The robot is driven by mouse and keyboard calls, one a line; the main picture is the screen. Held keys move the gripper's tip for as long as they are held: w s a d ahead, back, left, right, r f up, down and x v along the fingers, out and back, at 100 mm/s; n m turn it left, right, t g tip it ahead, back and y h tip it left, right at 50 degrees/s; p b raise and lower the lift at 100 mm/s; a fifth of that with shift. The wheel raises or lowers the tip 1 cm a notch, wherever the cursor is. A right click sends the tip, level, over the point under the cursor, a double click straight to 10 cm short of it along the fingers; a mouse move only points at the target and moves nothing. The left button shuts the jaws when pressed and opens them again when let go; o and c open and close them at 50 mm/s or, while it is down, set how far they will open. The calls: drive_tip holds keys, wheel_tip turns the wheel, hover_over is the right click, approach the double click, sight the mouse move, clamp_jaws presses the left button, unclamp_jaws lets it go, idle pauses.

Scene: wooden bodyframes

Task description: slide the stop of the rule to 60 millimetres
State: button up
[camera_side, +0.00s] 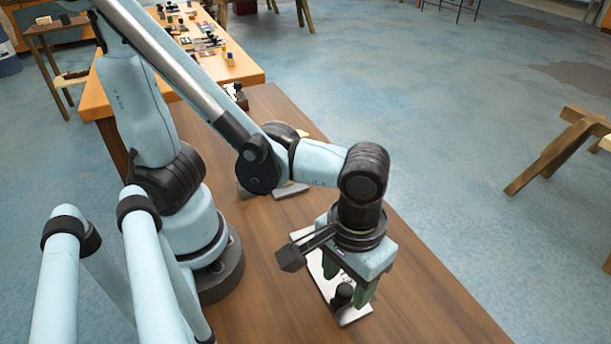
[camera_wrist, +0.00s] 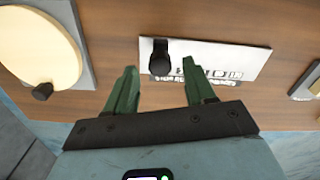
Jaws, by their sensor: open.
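The rule is a white plate (camera_wrist: 222,59) with dark markings, lying on the brown table. In the side view the rule (camera_side: 354,316) lies under my gripper and is partly hidden by it. The stop is a black knob on a slider (camera_wrist: 160,63) near the left end of the rule in the wrist view. The stop also shows in the side view (camera_side: 342,294). My gripper (camera_wrist: 162,78) is open, with its green fingers apart. In the wrist view the stop appears between the two fingertips, nearer the left one. I cannot read the millimetre marks.
A grey plate with a round cream disc and a black knob (camera_wrist: 42,91) is at the left in the wrist view. Another small plate (camera_wrist: 307,82) is at the right edge. The brown table (camera_side: 420,300) is clear to the right of the rule in the side view. An orange bench (camera_side: 245,72) with small items stands behind.

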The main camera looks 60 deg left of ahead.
drive_tip(key=shift+f, duration=0.75)
clamp_jaws()
